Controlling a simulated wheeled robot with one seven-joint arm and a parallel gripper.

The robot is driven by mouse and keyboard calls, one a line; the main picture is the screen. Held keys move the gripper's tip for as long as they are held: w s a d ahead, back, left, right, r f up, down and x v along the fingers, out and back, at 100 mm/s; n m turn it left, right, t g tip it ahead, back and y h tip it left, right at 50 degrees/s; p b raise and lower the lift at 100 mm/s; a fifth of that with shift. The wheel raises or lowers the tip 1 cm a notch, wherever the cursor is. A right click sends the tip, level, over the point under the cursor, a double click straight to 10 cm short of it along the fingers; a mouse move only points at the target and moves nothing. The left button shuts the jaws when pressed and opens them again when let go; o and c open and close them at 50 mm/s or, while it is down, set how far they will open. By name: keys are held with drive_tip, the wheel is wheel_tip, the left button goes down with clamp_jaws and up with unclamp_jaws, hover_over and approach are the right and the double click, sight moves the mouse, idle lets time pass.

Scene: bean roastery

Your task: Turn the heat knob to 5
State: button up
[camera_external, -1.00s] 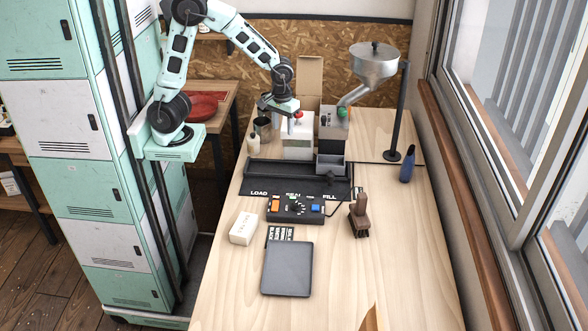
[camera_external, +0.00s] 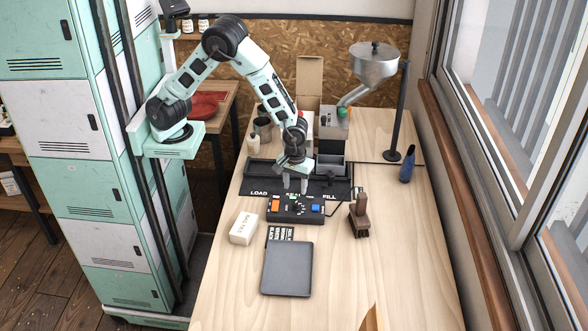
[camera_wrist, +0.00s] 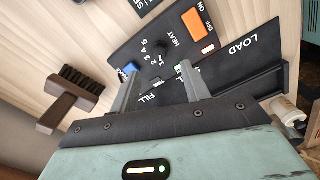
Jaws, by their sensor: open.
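The black control panel (camera_external: 290,218) lies on the wooden table. Its dark heat knob (camera_wrist: 158,48) shows in the wrist view beside the word HEAT, with a numbered scale around it; I cannot tell which number it points to. The knob also shows small in the outside view (camera_external: 298,207). An orange ON/OFF switch (camera_wrist: 194,23) and a blue button (camera_wrist: 130,68) flank it. My gripper (camera_external: 294,186) is open and empty, pointing down just behind the panel. In the wrist view its fingertips (camera_wrist: 158,72) are apart, with the knob beyond them, not between them.
A black tray (camera_external: 262,183) marked LOAD and FILL lies under and behind my gripper. A dark flat plate (camera_external: 287,270) lies in front. The hopper machine (camera_external: 374,68) is behind.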

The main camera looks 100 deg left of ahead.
sight(295, 203)
wheel_tip(295, 203, down, 7)
drive_tip(key=shift+f+p, duration=0.2)
drive_tip(key=shift+p, duration=0.25)
drive_tip(key=c, duration=1)
